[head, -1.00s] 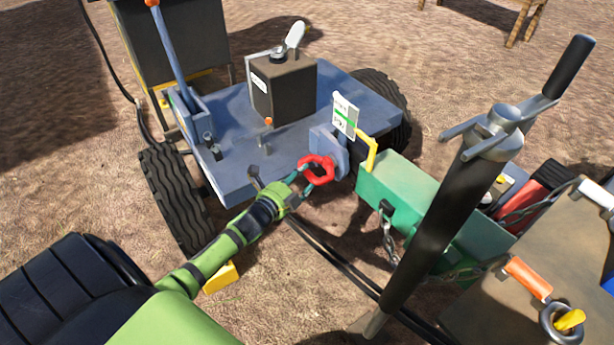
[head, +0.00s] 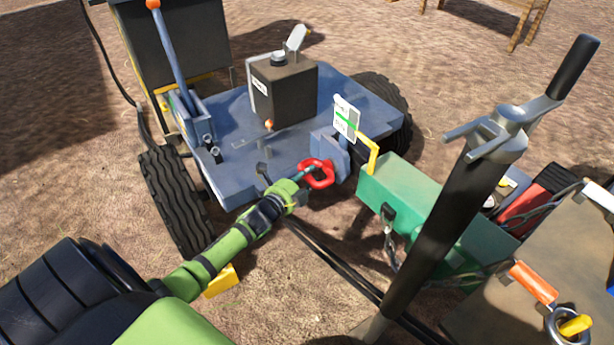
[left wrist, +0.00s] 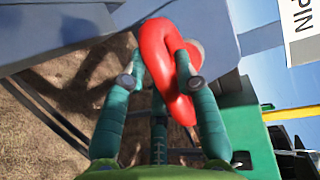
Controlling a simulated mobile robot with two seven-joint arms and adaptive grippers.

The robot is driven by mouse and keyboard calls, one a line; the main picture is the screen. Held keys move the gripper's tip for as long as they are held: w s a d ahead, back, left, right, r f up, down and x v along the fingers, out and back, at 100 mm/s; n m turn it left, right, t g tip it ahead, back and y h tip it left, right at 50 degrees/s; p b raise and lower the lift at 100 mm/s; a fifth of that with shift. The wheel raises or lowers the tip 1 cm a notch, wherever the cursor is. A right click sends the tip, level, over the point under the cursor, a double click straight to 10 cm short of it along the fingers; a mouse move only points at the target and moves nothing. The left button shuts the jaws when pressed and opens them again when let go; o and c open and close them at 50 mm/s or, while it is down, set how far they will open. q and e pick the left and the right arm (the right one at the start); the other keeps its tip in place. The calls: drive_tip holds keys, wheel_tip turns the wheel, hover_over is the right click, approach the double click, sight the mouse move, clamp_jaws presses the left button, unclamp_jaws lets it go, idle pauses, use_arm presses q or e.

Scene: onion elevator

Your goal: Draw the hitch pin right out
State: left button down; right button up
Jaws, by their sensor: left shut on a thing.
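The hitch pin shows as a red ring handle (head: 318,174) beside the blue hitch bracket (head: 335,152) at the cart's near right edge. My left gripper (head: 304,176) reaches in from the left, with its teal fingers shut on the red ring. In the left wrist view, the red ring (left wrist: 168,62) stands between the fingers of my left gripper (left wrist: 160,82), close against the blue-grey bracket. The pin's shaft is hidden, so I cannot tell how deep it sits. My right gripper is out of view.
A white sign (head: 346,117) stands above the bracket. A yellow bent bar (head: 368,150) and a green drawbar box (head: 405,190) lie just right. A black jack post (head: 440,230) rises at right. A dark hose (head: 335,258) runs underneath. Bare dirt shows around the cart.

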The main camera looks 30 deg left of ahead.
use_arm(q)
drive_tip(key=s+a+p, duration=0.4)
drive_tip(key=s+a, duration=0.1)
drive_tip(key=s, duration=0.7)
drive_tip(key=shift+f, duration=0.15)
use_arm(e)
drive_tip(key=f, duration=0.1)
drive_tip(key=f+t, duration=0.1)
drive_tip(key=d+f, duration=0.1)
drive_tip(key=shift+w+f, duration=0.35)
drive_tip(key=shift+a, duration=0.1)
use_arm(q)
drive_tip(key=c, duration=1.1)
unclamp_jaws()
drive_tip(key=shift+s, duration=0.1)
drive_tip(key=shift+o, duration=0.9)
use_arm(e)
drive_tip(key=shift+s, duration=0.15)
use_arm(q)
drive_tip(key=shift+s, duration=0.1)
drive_tip(key=s+r, duration=0.2)
drive_tip(key=s, duration=0.9)
drive_tip(key=shift+s+r, duration=0.25)
drive_tip(key=shift+s, duration=0.1)
